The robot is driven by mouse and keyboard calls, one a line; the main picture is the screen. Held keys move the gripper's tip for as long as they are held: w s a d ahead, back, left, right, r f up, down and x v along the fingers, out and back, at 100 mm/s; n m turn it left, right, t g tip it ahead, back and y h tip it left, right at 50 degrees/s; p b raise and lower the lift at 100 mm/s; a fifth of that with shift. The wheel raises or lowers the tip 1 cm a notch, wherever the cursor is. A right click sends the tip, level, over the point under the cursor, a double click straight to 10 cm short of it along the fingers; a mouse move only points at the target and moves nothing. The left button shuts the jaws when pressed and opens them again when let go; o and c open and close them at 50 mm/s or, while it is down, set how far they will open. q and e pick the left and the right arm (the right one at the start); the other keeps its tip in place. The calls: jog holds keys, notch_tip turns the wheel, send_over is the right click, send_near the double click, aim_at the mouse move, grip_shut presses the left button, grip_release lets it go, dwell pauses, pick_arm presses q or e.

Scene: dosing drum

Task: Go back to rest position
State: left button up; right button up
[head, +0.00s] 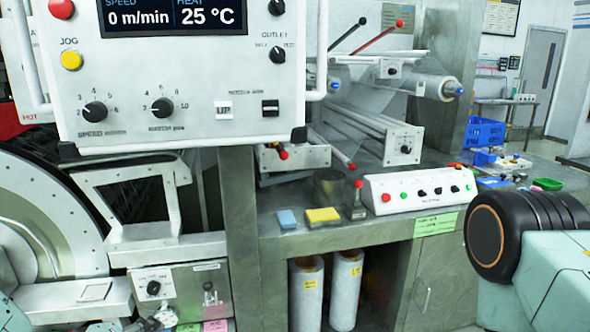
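Neither of my grippers shows in the head view. At the right edge, a teal and black part of my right arm is in view, with its rounded black joint in front of the bench. At the lower left, teal pieces that look like parts of my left arm show at the picture's edge. What the grippers hold, if anything, is hidden.
A white control panel (205,95) hangs close at the upper left, above a large drum (50,215). The metal bench (335,240) carries a blue sponge (287,219), a yellow sponge (323,215) and a button box (420,190). Rolls (345,290) stand below.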

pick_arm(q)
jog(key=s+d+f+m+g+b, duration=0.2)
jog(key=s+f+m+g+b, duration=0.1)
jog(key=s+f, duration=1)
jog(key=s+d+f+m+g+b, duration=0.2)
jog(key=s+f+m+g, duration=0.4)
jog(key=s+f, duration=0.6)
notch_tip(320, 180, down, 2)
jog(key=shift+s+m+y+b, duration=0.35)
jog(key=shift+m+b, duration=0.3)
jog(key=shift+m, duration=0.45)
